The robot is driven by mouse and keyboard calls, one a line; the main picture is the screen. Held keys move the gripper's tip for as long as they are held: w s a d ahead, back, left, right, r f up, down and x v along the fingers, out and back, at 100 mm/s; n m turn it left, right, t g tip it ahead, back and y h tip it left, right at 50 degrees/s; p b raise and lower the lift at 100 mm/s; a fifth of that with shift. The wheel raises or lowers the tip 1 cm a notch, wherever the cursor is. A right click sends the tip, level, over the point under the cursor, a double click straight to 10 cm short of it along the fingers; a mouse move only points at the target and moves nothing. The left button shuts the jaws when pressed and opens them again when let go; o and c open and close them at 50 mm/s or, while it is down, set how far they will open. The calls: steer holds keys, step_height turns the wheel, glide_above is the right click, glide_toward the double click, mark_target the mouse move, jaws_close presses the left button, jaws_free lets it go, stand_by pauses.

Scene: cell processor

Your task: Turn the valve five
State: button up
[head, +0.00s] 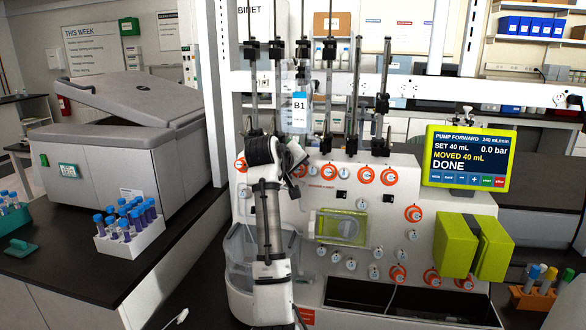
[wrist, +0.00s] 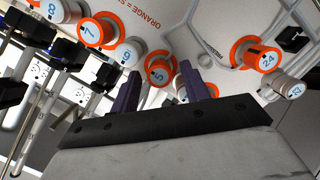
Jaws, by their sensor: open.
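In the head view my gripper (head: 290,160) is at the upper left of the panel, partly covering the knob with the orange collar there.
Close by are valve six (wrist: 130,52), valve seven (wrist: 93,33) and valve 24 (wrist: 264,60). A bottle labelled B1 (head: 300,108) hangs behind my gripper among upright rods. The green screen (head: 467,158) reads DONE. A rack of blue-capped tubes (head: 130,238) stands left.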

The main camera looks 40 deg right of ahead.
steer(key=b+v, duration=0.4)
steer(key=v, duration=0.9)
steer(key=shift+s+a+r+b, duration=0.2)
steer(key=shift+a+b, duration=0.1)
